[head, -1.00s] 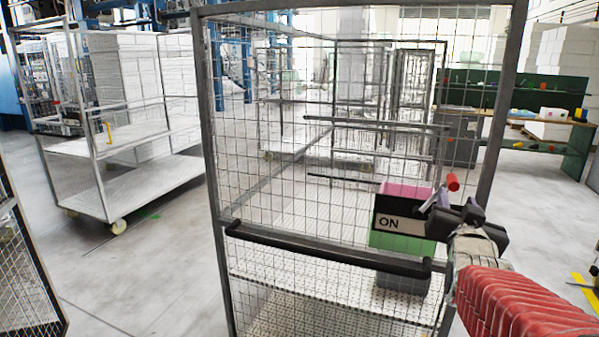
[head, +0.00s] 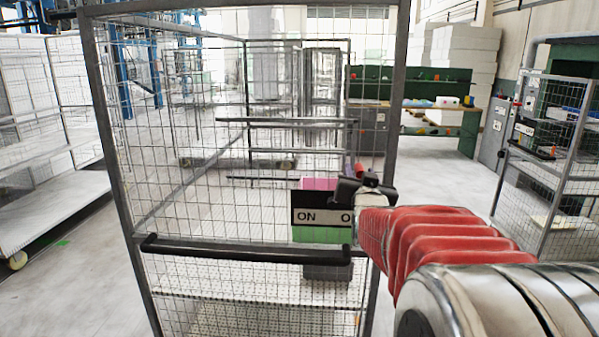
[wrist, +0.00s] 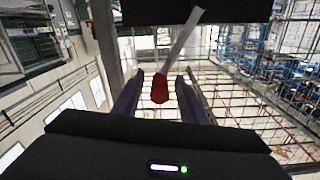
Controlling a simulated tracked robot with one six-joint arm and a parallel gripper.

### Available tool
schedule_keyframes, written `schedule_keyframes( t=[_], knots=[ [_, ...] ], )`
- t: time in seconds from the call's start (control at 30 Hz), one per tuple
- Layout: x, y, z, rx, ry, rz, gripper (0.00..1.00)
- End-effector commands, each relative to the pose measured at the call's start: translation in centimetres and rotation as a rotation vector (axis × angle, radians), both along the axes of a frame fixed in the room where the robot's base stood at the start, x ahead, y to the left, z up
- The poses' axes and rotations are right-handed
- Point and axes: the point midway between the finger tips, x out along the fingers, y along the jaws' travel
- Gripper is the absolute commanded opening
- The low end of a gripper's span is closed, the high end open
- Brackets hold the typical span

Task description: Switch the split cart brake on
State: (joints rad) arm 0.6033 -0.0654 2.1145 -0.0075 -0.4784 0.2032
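The split cart (head: 391,110) is a tall grey mesh cart in front of me. Its brake box (head: 320,235) has a pink top, a black and white band reading "ON" at left and an "O" at right, and a green lower part. The brake lever's red tip (head: 360,168) shows just above my gripper (head: 348,188), at the box's right side. In the wrist view the lever (wrist: 160,90) has a pale metal shaft and a red knob. The knob sits between the two purple fingers of my gripper (wrist: 160,98), with gaps on both sides. My gripper hides the box's right end.
A black handle bar (head: 240,254) runs across the cart just below the box. A white shelf cart (head: 40,215) stands at left and another mesh cart (head: 548,165) at right. A green workbench (head: 440,115) is behind. Floor is clear between the split cart and the right cart.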

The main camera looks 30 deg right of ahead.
Motion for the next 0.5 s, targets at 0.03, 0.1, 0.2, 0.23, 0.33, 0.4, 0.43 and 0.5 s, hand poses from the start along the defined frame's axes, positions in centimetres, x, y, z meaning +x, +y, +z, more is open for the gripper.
schedule_keyframes(
  t=[0.03, 0.1, 0.2, 0.23, 0.33, 0.4, 0.43, 0.5],
  knots=[
    [0.23, -0.14, -0.02, 0.0, 0.0, 0.0, 0.39],
    [0.37, -0.24, 0.0, 0.0, 0.0, 0.0, 0.39],
    [0.43, -0.27, 0.0, 0.0, 0.0, 0.0, 0.39],
    [0.43, -0.27, 0.0, 0.0, 0.0, 0.0, 0.39],
    [0.43, -0.26, 0.01, 0.0, 0.0, 0.0, 0.39],
    [0.42, -0.25, 0.01, 0.0, 0.0, 0.0, 0.37],
    [0.42, -0.25, 0.01, 0.0, 0.0, 0.0, 0.35],
    [0.42, -0.25, 0.0, 0.0, 0.0, 0.001, 0.3]
  ],
)
